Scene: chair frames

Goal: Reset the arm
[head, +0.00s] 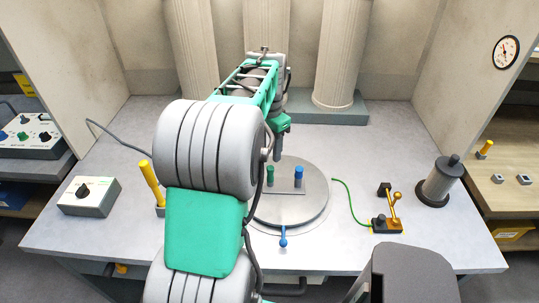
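My arm, with grey and green links, rises from the bottom of the head view and reaches forward over the grey workbench (110,210). My gripper (282,148) is at the far end of the arm, pointing down behind the round grey plate (300,215). It is small and partly hidden by my own green links, so I cannot tell whether it is open or shut. On the plate are a green peg (270,175) and a blue peg (298,177).
A box with a black knob (90,196) and a yellow handle (151,182) are at left. A small yellow lever (396,208) and a grey cylinder (440,182) stand at right. Columns (343,60) rise behind. Side walls flank the bench.

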